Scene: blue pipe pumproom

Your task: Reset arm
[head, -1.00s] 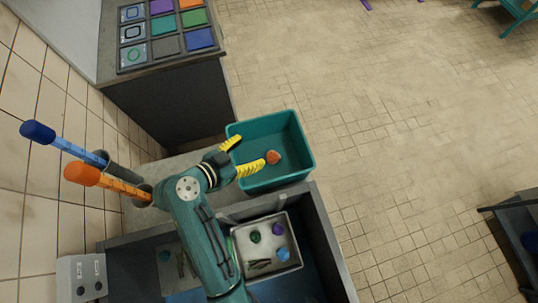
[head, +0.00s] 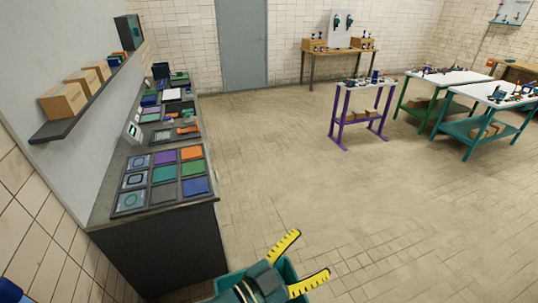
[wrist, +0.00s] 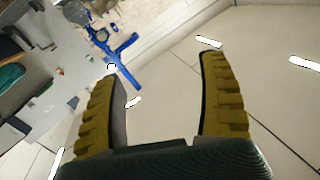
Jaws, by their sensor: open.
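My gripper (head: 312,253) is at the bottom of the head view, its yellow ribbed fingers spread apart and pointing right and up. Nothing is between them. Part of my teal arm shows just left of the fingers. In the wrist view my gripper (wrist: 158,68) is also open and empty, with pale tiled surfaces and bright lamps behind it. The teal bin (head: 288,270) is partly hidden behind my gripper, and its inside cannot be made out.
A dark counter (head: 165,245) with coloured square trays (head: 165,175) stands left. A shelf (head: 85,95) with cardboard boxes hangs above it. A purple-legged table (head: 362,115) and green-legged tables (head: 455,100) stand at the back right. The middle floor is clear.

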